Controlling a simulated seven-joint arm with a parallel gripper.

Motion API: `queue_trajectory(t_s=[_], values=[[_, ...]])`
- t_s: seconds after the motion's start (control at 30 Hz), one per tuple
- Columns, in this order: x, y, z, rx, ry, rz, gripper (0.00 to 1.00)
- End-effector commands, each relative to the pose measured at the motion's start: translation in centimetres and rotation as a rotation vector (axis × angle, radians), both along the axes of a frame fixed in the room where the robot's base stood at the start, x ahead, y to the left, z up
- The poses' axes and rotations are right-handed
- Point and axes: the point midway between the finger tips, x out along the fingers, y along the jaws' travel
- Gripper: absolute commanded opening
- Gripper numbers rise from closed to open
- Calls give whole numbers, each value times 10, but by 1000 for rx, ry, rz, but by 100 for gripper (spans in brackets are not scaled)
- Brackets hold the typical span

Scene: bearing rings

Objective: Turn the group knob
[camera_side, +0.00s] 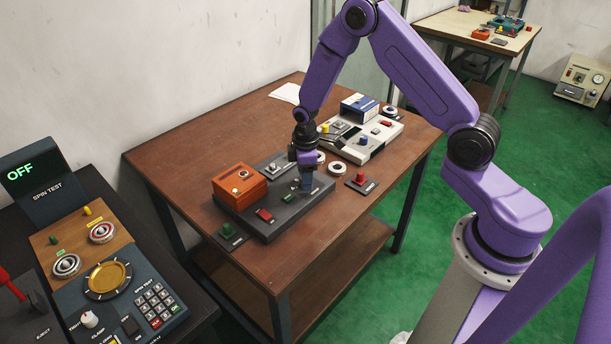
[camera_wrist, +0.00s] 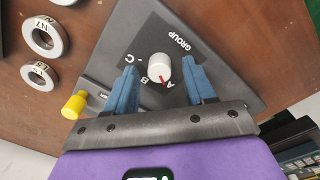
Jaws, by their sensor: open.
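The group knob (camera_wrist: 159,67) is a round white knob with a red pointer line, on a dark panel (camera_wrist: 185,17) marked GROUP with letters A, B and C. In the wrist view the red line points toward the A. My gripper (camera_wrist: 162,80) is open, with one blue finger on each side of the knob. A gap shows between the knob and each finger. In the side view my gripper (camera_side: 307,184) is low over the dark panel on the wooden table, and it hides the knob there.
Bearing rings (camera_wrist: 44,37) lie beside the panel, with a yellow knob (camera_wrist: 74,106) nearby. A light grey device (camera_side: 376,141) stands behind.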

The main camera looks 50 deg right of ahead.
Motion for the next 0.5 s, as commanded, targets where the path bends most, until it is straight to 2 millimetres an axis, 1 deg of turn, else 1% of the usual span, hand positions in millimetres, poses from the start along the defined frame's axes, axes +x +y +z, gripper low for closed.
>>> queue_trajectory(t_s=[0.1, 0.37, 0.47, 0.5], values=[[0, 0, -4, 0, 0, 0, 54], [0, 0, -5, 0, 0, 0, 54], [0, 0, -5, 0, 0, 0, 25], [0, 0, -5, 0, 0, 0, 12]])
